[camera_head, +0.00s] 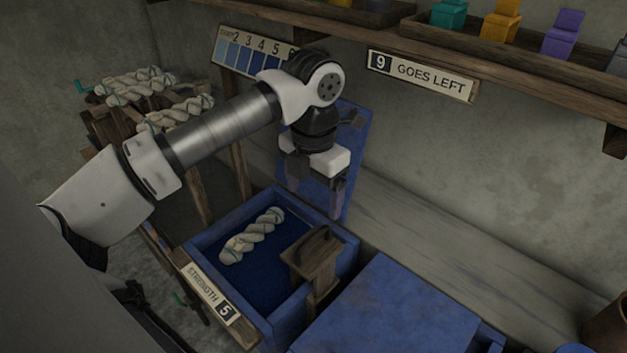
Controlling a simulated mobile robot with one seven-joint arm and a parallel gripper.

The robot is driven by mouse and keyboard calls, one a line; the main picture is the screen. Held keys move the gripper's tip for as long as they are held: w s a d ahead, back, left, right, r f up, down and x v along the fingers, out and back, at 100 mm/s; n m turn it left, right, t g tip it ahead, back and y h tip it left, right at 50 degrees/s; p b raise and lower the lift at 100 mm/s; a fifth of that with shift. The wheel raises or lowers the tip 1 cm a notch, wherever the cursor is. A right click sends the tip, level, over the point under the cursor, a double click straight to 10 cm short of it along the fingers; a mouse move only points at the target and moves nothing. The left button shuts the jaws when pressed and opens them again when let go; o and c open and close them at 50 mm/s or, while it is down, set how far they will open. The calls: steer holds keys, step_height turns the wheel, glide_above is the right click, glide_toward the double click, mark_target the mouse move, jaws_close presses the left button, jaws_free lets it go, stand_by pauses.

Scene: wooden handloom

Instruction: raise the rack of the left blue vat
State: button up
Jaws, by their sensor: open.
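The left blue vat (203,247) stands open, with dark blue liquid inside and a label reading "STRENGTH 5" on its front. A pale twisted skein (252,236) lies over the liquid. The wooden rack (312,262) sits at the vat's right side, with a dark handle (314,240) on top. My gripper (316,197) points down with its fingers apart and empty. In the picture it is above the rack's handle, apart from it, in front of an upright blue panel (355,150). The exact depth between gripper and handle is hard to tell.
A second blue vat with a closed lid (400,305) stands to the right. A wooden stand with pale skeins (135,85) is at the left. A shelf with coloured blocks (500,20) and a "9 GOES LEFT" sign (420,75) hang above. A numbered shade card (250,55) is behind my arm.

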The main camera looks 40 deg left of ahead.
mark_target(314, 235)
step_height(314, 235, down, 14)
steer(key=b, duration=0.7)
steer(key=shift+r, duration=0.2)
steer(key=shift+r+p, duration=0.35)
steer(key=shift+r, duration=0.1)
steer(key=shift+f+b, duration=0.4)
steer(key=shift+b, duration=0.3)
steer(key=shift+r, duration=0.1)
